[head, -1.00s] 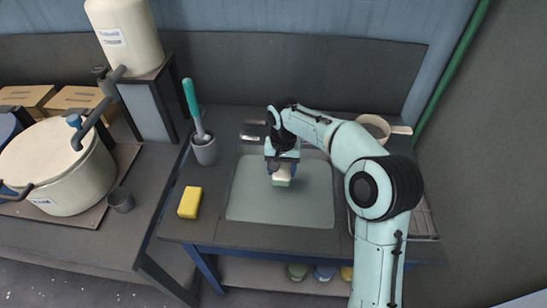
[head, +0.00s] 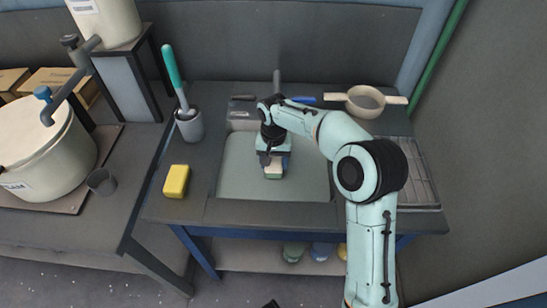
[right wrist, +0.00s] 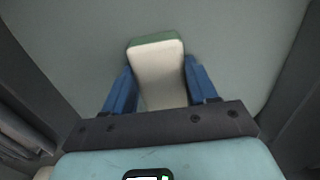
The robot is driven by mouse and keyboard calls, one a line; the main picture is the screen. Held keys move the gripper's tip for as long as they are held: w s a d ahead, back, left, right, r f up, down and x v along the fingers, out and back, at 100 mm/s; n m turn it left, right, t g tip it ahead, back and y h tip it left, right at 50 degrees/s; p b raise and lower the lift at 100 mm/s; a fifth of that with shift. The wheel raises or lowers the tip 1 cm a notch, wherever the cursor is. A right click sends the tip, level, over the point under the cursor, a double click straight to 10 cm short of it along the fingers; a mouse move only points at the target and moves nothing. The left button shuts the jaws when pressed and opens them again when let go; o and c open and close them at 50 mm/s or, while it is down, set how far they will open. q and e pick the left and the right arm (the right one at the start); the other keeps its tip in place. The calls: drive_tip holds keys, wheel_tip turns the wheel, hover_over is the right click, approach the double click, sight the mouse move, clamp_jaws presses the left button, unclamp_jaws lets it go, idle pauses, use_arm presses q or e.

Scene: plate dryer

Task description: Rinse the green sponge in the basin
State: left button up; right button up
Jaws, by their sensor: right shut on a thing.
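The green sponge, with a pale cream layer, is in my right gripper; it shows in the head view (head: 273,174) and in the right wrist view (right wrist: 157,75). My right gripper (head: 273,165) is shut on it, with a blue finger on each side of the sponge in the right wrist view (right wrist: 157,88). The gripper points down over the grey-green basin (head: 235,182), and the sponge is within the basin's outline. I cannot tell whether the sponge touches the bottom. My left gripper is not in view.
A yellow sponge (head: 176,181) lies left of the basin. A grey cup (head: 190,127) with a teal-handled brush (head: 172,70) stands behind it. A cream pan (head: 365,101) sits at the back right, near a drying rack (head: 412,170). A large pot (head: 45,155) is at left.

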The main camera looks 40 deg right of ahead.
use_arm(q)
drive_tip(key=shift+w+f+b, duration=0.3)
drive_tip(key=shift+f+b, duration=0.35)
drive_tip(key=shift+b, duration=0.1)
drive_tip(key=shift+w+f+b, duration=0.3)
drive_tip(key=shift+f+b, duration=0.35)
drive_tip(key=shift+b, duration=0.05)
use_arm(e)
drive_tip(key=shift+f, duration=2.85)
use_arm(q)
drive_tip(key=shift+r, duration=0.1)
